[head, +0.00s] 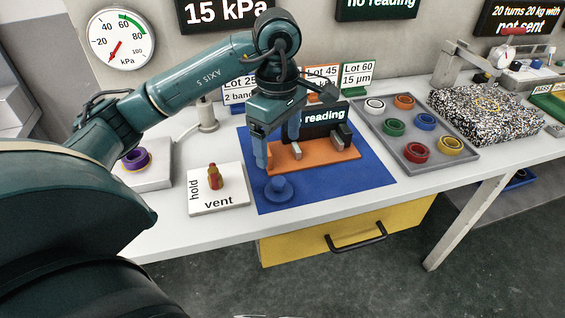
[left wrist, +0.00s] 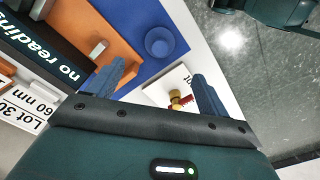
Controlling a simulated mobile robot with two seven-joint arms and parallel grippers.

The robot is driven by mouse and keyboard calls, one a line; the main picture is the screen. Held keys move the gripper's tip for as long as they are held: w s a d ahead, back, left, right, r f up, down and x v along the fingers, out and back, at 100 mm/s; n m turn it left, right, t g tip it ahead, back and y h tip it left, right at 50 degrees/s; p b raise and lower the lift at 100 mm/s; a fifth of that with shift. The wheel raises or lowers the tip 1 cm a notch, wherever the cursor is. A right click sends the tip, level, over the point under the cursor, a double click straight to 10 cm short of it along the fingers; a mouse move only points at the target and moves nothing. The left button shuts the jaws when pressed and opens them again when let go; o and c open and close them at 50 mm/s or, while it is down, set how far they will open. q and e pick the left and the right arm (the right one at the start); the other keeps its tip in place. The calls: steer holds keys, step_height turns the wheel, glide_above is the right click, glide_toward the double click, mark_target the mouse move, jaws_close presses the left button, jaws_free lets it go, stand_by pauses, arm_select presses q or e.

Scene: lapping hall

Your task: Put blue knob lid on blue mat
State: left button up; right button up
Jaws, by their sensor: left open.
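The blue knob lid (head: 279,189) sits upright on the blue mat (head: 335,190), near the mat's front left part. The lid also shows in the left wrist view (left wrist: 160,42), on the mat (left wrist: 150,13), beyond the fingertips. My left gripper (head: 277,150) is open, above the mat and behind the lid, near the orange block's left end. Nothing shows between its fingers, and it is apart from the lid. My right gripper is not in view.
An orange stand (head: 315,156) with a "reading" display occupies the mat's back. A white vent/hold plate (head: 233,200) with a red-yellow knob lies left of the mat. A grey tray (head: 398,165) of coloured rings stands right. The mat's front right is clear.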

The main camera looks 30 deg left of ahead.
arm_select(q)
steer(key=s+d+f+n+g+h, duration=0.15)
steer(key=s+d+h, duration=0.35)
steer(key=d, duration=0.5)
steer(key=s+d+f+g+h, duration=0.1)
steer(key=s+d+g+h, duration=0.25)
steer(key=d+h, duration=0.55)
steer(key=d+r+n+t+h, duration=0.3)
steer(key=d+r+n+h, duration=0.3)
steer(key=n, duration=0.2)
steer(key=w+a+f+n+t+y, duration=0.2)
steer(key=a+f+n+t+y, duration=0.15)
steer(key=n+t, duration=0.6)
steer(key=w+a+f+n+t+y, duration=0.2)
steer(key=f+n+t+y, duration=0.2)
steer(key=n, duration=1)
steer(key=w+a+f+n+t+y, duration=0.2)
steer(key=a+f+n+t+y, duration=0.3)
steer(key=n, duration=0.6)
steer(key=s+f+n+g+y, duration=0.2)
steer(key=s+f+n+g, duration=0.3)
steer(key=s+f+n, duration=0.3)
step_height(320, 180, down, 4)
steer(key=shift+s+d+f+y, duration=0.1)
steer(key=shift+s+d+y, duration=0.1)
steer(key=shift+y, duration=0.15)
